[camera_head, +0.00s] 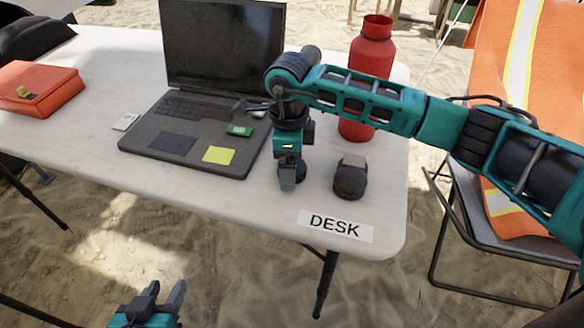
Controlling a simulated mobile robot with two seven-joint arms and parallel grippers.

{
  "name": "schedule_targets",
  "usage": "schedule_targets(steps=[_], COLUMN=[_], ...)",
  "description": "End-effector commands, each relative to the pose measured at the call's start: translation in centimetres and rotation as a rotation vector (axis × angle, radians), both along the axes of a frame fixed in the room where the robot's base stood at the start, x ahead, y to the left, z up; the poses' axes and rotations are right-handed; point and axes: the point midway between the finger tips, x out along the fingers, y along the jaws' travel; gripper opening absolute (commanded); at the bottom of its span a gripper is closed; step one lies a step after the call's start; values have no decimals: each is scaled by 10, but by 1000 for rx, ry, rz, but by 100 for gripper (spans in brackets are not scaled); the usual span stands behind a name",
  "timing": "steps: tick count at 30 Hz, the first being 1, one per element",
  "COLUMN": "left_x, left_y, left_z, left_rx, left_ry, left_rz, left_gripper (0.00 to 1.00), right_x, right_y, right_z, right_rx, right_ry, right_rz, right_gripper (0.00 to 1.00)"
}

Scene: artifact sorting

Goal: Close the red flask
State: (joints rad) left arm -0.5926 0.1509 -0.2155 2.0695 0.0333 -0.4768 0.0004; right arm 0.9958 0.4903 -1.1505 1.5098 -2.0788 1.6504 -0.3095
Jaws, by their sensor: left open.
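The red flask (369,65) stands upright at the back right of the desk, partly hidden behind my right arm. Its neck is bare, with no lid on it. A small dark rounded object (350,182) lies on the desk in front of the flask; I cannot tell whether it is a lid or a mouse. My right gripper (289,183) points down just left of that object, near the laptop's right edge. Its fingers show edge-on, so its opening is unclear. My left gripper (160,300) is open and empty at the bottom, in front of the desk.
An open laptop (207,125) with a yellow note (219,155) and a green item (239,130) on it fills the desk's middle. A red pouch (38,88) lies at the left. A chair with an orange vest (505,90) stands at the right. The desk's front left is clear.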

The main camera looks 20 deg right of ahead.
Motion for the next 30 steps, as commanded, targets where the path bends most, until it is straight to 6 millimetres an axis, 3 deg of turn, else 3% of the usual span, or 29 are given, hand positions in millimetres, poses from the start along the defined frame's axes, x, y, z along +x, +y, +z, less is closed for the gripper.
schedule_targets(steps=[11,30], left_x=[0,0], left_y=[0,0], left_z=[-1,-1], left_rx=[0,1], left_ry=[1,2], left_rz=[0,1], left_gripper=[43,43], right_x=[0,0], right_y=[0,0], right_z=[-5,-5], right_rx=[0,0], right_ry=[-1,-1], right_rz=[1,0], right_gripper=[92,34])
